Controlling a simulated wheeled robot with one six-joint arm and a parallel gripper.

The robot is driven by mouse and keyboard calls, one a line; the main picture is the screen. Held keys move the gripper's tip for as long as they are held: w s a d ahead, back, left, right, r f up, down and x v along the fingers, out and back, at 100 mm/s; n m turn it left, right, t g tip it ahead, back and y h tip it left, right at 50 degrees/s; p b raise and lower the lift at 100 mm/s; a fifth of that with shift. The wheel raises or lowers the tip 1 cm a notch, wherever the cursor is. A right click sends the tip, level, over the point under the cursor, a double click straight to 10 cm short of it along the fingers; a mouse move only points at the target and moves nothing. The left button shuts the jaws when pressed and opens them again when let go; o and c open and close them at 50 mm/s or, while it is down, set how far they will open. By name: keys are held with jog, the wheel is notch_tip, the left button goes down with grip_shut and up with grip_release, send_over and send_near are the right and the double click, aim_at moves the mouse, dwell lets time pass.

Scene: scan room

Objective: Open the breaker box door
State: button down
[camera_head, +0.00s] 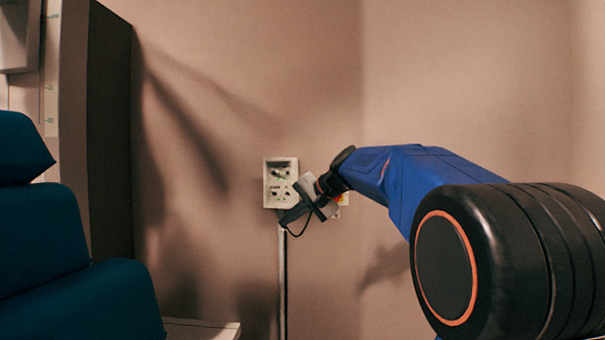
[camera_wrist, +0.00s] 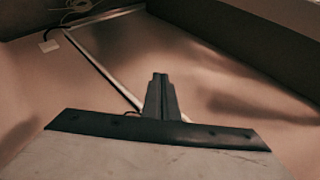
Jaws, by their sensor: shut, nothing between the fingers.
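The breaker box (camera_head: 268,184) is a small pale box on the wall, left of my gripper in the head view. Its front shows dark and greenish details, which look like inner parts. A pale piece with a yellow patch (camera_head: 343,198) shows just right of my wrist; I cannot tell whether it is the door. My gripper (camera_head: 286,219) is shut and empty, with its tips near the box's lower right corner. I cannot tell whether they touch it. Its grey housing hides part of the right side. In the wrist view the closed fingers (camera_wrist: 160,78) hold nothing, and the box is not visible.
A conduit (camera_head: 282,285) runs down the wall below the box. A blue padded chair (camera_head: 45,245) stands at the left, before a dark tall panel (camera_head: 110,130). A small white plate (camera_wrist: 49,46) shows in the wrist view. The wall right of my arm is bare.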

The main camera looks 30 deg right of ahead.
jog(key=w+d+r+m+t+y, duration=0.1)
jog(key=w+d+r+m+t, duration=0.2)
jog(key=d+r, duration=0.4)
jog(key=w+d+r+m+t+y, duration=0.15)
jog(key=d+r+t, duration=0.35)
jog(key=d, duration=0.5)
jog(key=w+a+r+g, duration=0.1)
jog(key=w+a, duration=0.2)
jog(key=w, duration=0.6)
jog(key=shift+w+a, duration=0.4)
jog(key=shift+s+a+h, duration=0.1)
jog(key=shift+a+h, duration=0.1)
jog(key=shift+h, duration=0.05)
